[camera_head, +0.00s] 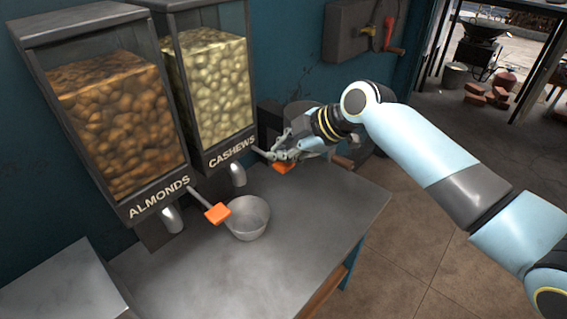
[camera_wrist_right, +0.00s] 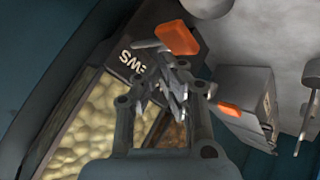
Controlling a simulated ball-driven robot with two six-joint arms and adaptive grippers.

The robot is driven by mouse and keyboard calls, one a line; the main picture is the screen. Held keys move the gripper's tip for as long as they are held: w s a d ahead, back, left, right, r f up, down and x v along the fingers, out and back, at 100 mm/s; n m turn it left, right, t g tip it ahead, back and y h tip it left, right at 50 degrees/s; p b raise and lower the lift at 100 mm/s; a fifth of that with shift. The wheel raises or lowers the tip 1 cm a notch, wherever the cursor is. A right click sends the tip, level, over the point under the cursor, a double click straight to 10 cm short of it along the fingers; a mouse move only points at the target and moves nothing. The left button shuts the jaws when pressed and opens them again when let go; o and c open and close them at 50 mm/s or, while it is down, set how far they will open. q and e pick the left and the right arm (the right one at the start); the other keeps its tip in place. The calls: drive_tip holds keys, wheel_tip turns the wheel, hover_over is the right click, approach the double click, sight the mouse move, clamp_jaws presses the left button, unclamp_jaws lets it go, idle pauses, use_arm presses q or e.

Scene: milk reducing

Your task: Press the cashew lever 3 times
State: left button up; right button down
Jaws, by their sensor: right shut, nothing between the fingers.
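The cashew dispenser (camera_head: 210,85) is a clear box of pale nuts labelled CASHEWS. Its lever ends in an orange paddle (camera_head: 284,168) on the right, partly covered by my right gripper (camera_head: 279,152). The right gripper is shut and empty, right above or against the paddle; contact is not clear. In the right wrist view the shut fingers (camera_wrist_right: 168,82) lie just below a near orange paddle (camera_wrist_right: 178,38), beside the dispenser's lettered front. My left gripper is out of view.
The almond dispenser (camera_head: 115,115) stands at the left with its own orange lever (camera_head: 217,213). A grey metal bowl (camera_head: 247,217) sits on the grey table (camera_head: 290,235) below the spouts. The table's front right is clear. A wall box with a red handle (camera_head: 388,32) hangs behind.

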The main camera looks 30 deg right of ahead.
sight(277, 164)
drive_tip(key=shift+f, duration=0.3)
drive_tip(key=shift+f+b, duration=1.15)
drive_tip(key=shift+f, duration=0.2)
idle(1.0)
drive_tip(key=shift+r, duration=0.15)
drive_tip(key=shift+r+p, duration=1.45)
drive_tip(key=shift+r, duration=0.2)
wheel_tip(277, 164, up, 5)
drive_tip(key=p, duration=0.4)
idle(1.5)
